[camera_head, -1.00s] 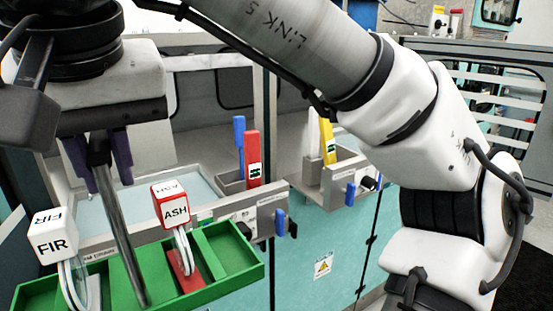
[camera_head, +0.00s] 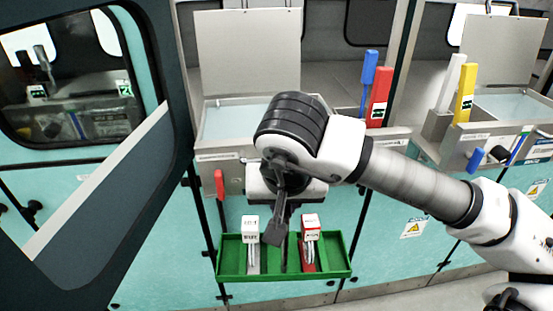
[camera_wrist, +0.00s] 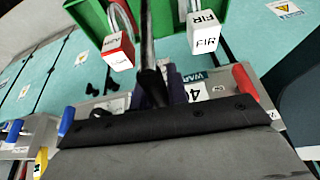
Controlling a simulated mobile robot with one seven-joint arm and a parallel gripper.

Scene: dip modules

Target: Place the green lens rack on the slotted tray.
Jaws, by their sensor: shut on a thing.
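The green lens rack (camera_head: 335,270) hangs in front of the teal cabinet in the head view, about level. It carries a white-topped block marked FIR (camera_head: 250,228) and a red-and-white block marked ASH (camera_head: 311,222). In the wrist view the rack (camera_wrist: 182,35) is at the top, with the FIR block (camera_wrist: 203,34) and the ASH block (camera_wrist: 118,52) below its edge. My gripper (camera_wrist: 157,92) is shut on the rack's dark upright handle. I cannot make out a slotted tray.
Behind the rack stands a teal cabinet (camera_head: 365,230) with a bath (camera_head: 235,122) and a red lever (camera_head: 219,185). Red (camera_head: 379,98) and yellow (camera_head: 465,93) handles stand at right. A dark frame and sloping panel (camera_head: 95,190) lie at left.

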